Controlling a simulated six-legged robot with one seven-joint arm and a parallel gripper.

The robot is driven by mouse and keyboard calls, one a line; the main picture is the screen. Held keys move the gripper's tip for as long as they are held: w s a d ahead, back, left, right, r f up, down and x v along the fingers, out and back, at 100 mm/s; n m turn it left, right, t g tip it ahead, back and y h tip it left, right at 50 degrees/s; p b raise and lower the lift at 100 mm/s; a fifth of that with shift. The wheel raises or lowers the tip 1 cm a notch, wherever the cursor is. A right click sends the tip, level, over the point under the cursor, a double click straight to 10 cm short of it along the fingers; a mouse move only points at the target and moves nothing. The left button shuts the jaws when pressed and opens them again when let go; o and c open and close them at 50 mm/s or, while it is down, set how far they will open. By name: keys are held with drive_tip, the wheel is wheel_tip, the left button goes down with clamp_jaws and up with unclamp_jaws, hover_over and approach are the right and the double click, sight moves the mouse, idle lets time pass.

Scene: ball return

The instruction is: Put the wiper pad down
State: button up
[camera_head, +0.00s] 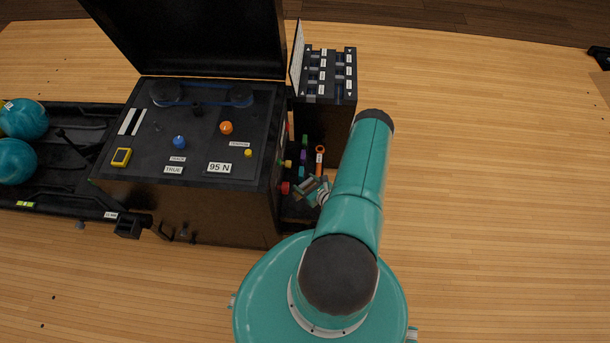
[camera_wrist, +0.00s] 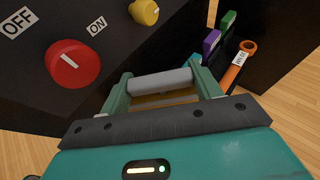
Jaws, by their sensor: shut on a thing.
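My gripper (camera_wrist: 160,90) is shut on the wiper pad. In the wrist view the pad's grey bar-shaped handle (camera_wrist: 160,82) lies across between the two green fingers, with a tan and white part (camera_wrist: 165,101) below it. The pad's underside is hidden, so I cannot tell whether it touches anything. In the head view my gripper (camera_head: 312,190) is low at the right side of the black machine, and the pad cannot be made out clearly there.
The machine's side has a red knob (camera_wrist: 75,65) by OFF and ON labels, and a yellow knob (camera_wrist: 144,12). Purple (camera_wrist: 211,42), green (camera_wrist: 228,20) and orange tagged (camera_wrist: 238,66) items stand close right of my gripper. A black cabinet (camera_head: 325,85) stands behind.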

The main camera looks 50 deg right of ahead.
drive_tip(key=f, duration=0.5)
drive_tip(key=shift+s+f, duration=0.25)
drive_tip(key=shift+f, duration=2.2)
drive_tip(key=shift+f, duration=0.15)
drive_tip(key=o, duration=1)
drive_tip(key=shift+o, duration=0.2)
drive_tip(key=shift+s+r, duration=0.25)
drive_tip(key=shift+s, duration=0.05)
drive_tip(key=v, duration=1.1)
drive_tip(key=shift+s, duration=0.15)
drive_tip(key=shift+r, duration=0.1)
